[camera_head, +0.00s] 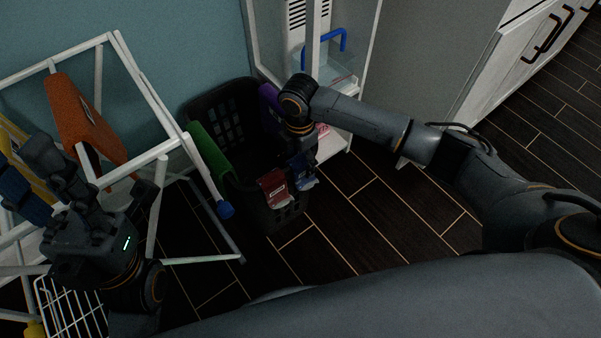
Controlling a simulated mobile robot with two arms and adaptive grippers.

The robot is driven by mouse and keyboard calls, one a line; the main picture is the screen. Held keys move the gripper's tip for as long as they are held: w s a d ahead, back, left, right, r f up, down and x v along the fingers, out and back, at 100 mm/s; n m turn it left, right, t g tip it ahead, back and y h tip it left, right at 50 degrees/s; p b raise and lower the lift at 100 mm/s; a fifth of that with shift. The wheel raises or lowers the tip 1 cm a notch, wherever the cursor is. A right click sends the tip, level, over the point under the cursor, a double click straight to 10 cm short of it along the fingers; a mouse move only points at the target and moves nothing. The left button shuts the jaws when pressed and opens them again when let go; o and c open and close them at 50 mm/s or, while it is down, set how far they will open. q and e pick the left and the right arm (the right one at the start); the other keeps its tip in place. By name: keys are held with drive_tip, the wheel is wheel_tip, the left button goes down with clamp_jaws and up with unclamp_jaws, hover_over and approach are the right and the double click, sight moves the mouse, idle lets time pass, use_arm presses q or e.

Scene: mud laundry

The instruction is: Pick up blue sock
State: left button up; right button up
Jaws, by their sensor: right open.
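A dark blue cloth item with a pale label (303,180), which looks like the blue sock, hangs at the front right rim of the black laundry basket (283,219). My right gripper (303,158) points down right above it and is open. The fingertips overlap the blue item in the picture, so I cannot tell whether they touch it. My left gripper (48,172) is at the left by the white drying rack, and its jaw state is unclear. Another dark blue piece (22,196) shows beside it; I cannot tell whether it is held.
A red item with a label (273,187) hangs beside the blue one. The white drying rack (152,90) holds an orange item (84,117). Floor at right is clear.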

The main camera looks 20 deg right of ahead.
wheel_tip(320, 180, down, 5)
drive_tip(key=b, duration=0.3)
drive_tip(key=shift+w+d+f+b, duration=0.1)
drive_tip(key=shift+f+b, duration=0.1)
drive_tip(key=shift+b, duration=0.1)
drive_tip(key=c, duration=1.1)
